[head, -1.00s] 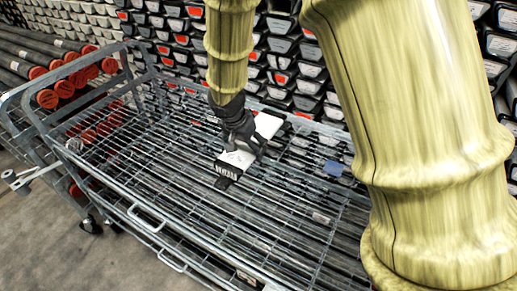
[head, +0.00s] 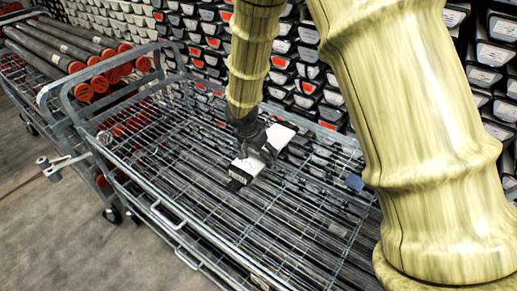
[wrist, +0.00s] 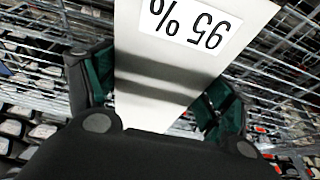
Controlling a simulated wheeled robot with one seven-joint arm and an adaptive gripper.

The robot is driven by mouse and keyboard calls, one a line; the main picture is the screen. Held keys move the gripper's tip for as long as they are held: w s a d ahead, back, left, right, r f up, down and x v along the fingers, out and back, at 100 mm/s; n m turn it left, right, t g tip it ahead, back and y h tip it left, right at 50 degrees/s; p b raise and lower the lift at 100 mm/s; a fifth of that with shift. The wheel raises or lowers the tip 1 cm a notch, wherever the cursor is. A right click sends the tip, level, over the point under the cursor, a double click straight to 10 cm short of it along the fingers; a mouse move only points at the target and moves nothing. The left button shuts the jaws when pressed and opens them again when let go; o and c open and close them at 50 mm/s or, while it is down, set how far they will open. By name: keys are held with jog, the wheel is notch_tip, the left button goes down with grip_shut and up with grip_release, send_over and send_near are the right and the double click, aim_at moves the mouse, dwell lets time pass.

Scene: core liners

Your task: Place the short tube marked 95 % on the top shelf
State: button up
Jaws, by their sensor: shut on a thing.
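The short tube (wrist: 178,85) is pale grey-white with a white label reading "95 %", upside down in the wrist view. My gripper (wrist: 160,100) is shut on it, with a dark green pad on each side. In the head view my gripper (head: 258,148) holds the tube (head: 279,137) over the wire cart. The tube's near end is dark, with a printed label. The cart's top shelf (head: 215,217) is a wire grid beneath the tube. I cannot tell whether the tube touches the grid.
Long dark tubes with red end caps (head: 95,70) lie on another cart at the left. Stacked core liners (head: 300,88) form a wall behind. A small blue item (head: 354,182) is at the cart's right. Much of the wire grid around the tube is bare.

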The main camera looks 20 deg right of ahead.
jog(key=shift+f, duration=0.15)
jog(key=o, duration=2)
jog(key=b+v, duration=0.1)
jog(key=v, duration=1.1)
